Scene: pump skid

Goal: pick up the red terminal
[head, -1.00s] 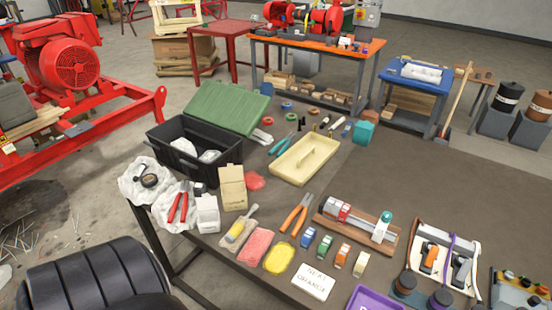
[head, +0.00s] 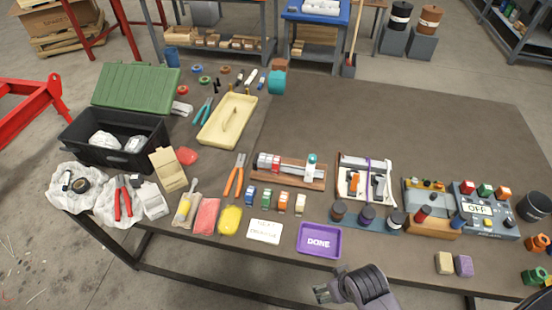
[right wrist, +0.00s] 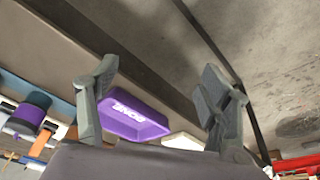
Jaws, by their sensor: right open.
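A small red-and-white piece, which looks like the red terminal (head: 275,163), sits on a rail on the wooden board (head: 318,182) in the middle of the bench, next to pale pieces. In front of the board stand a blue terminal (head: 250,194), a green one (head: 266,197), an orange one (head: 283,201) and a cream one (head: 300,204). My right gripper (head: 320,294) is at the bench's front edge, well short of the board. In the right wrist view my right gripper (right wrist: 160,72) is open, with nothing between its fingers. My left gripper is out of view.
A purple DONE tray (head: 319,253) lies near the front edge, beside a lettered white card (head: 264,231). Dark cylinders (head: 367,217) stand to its right. Pliers (head: 235,175) lie left of the board. The bench behind the board is largely clear.

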